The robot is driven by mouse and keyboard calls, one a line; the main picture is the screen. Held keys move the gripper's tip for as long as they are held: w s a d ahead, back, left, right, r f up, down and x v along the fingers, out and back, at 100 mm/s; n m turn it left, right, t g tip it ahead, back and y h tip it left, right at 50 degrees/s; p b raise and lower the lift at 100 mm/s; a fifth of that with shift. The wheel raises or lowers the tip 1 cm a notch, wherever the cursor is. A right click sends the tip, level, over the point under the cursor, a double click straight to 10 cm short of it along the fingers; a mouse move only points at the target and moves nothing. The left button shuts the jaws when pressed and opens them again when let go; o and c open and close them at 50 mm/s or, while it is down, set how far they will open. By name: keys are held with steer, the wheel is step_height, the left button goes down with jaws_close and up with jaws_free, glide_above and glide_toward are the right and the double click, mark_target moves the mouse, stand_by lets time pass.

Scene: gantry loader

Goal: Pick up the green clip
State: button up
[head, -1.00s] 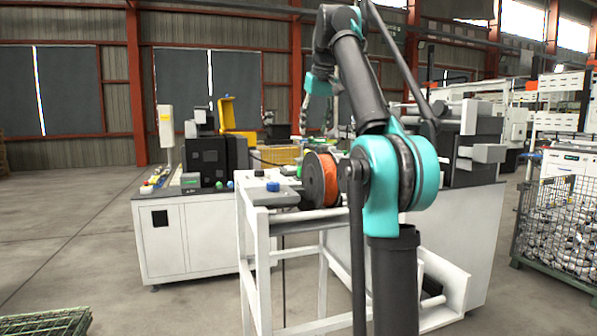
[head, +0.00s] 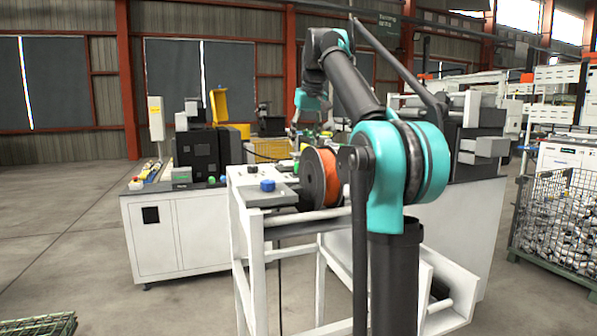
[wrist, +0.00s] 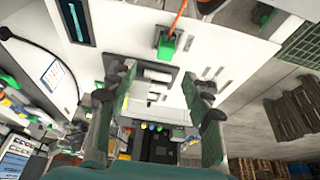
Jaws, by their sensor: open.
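In the wrist view, a small green block-like piece (wrist: 167,46), which looks like the green clip, sits at the end of an orange strand on a white surface. It lies beyond my gripper's fingertips, near the top of the picture. My gripper (wrist: 160,82) is open, its two fingers wide apart with nothing between them; the green piece is apart from both. In the head view my gripper (head: 296,133) is small and far off, behind the spool of orange strand (head: 330,176). I cannot clearly pick out the clip in the head view.
A white frame stand (head: 255,225) holds the spool and a grey box with a blue knob (head: 267,185). A white cabinet (head: 180,235) with black machines stands at the left. A wire mesh bin (head: 560,215) stands at the right. The floor at the left is mostly clear.

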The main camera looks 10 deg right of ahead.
steer(key=x, duration=0.4)
steer(key=shift+f, duration=0.2)
steer(key=shift+s+a+x, duration=0.1)
steer(key=shift+a+x, duration=0.05)
steer(key=shift+x, duration=0.75)
steer(key=shift+s+a+x, duration=0.1)
steer(key=shift+x, duration=0.8)
steer(key=shift+s+a+x, duration=0.1)
steer(key=shift+a+x, duration=0.05)
steer(key=shift+x, duration=0.75)
steer(key=shift+f, duration=0.1)
jaws_close()
